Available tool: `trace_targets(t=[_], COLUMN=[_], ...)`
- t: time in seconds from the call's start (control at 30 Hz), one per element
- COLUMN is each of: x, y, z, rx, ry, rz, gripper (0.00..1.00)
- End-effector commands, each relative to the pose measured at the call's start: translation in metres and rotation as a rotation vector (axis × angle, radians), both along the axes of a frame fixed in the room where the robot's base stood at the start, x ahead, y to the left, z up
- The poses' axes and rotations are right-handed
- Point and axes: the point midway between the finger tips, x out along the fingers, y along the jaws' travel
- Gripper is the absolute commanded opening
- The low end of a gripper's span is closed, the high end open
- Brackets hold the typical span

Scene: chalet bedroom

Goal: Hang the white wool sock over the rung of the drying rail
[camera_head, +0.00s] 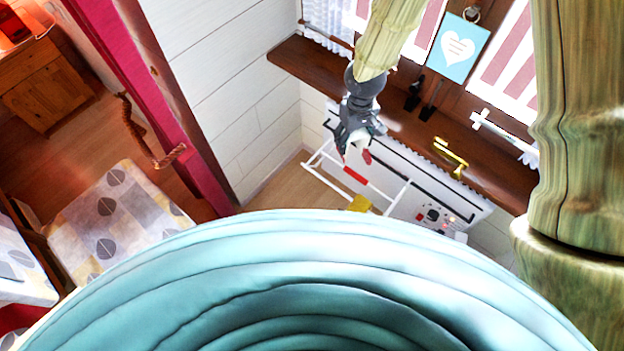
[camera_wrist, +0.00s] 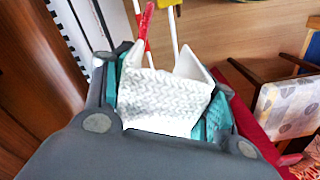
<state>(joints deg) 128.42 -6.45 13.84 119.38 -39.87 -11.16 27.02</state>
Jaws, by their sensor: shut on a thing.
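My gripper (camera_head: 352,138) hangs beside the wooden window sill in the head view, above the drying rail. It is shut on the white wool sock (camera_wrist: 165,98), whose knitted cloth is pinched between the teal finger pads in the wrist view. A small white part of the sock (camera_head: 357,143) shows below the fingers in the head view. The white drying rail (camera_head: 326,163) stands below, in front of the wall heater. Its white bars (camera_wrist: 173,38) show beyond the sock. Red and yellow pieces are on or near the rail. I cannot tell whether the sock touches the rail.
A wooden sill (camera_head: 410,110) runs above the heater (camera_head: 470,208), with dark items and a yellow object (camera_head: 450,157) on it. A red curtain (camera_head: 150,110) and a patterned chair (camera_head: 115,215) are at left. Some wooden floor (camera_head: 280,190) is clear near the rail.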

Motion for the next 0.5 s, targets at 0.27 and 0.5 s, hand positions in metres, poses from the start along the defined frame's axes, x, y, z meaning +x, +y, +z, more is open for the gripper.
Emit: trace_targets(t=[0.27,0.5], x=[-0.014,-0.028], y=[0.05,0.088], z=[-0.069,-0.113], rx=[-0.002,0.0], ry=[0.002,0.006], rz=[0.219,0.388], gripper=[0.33,0.33])
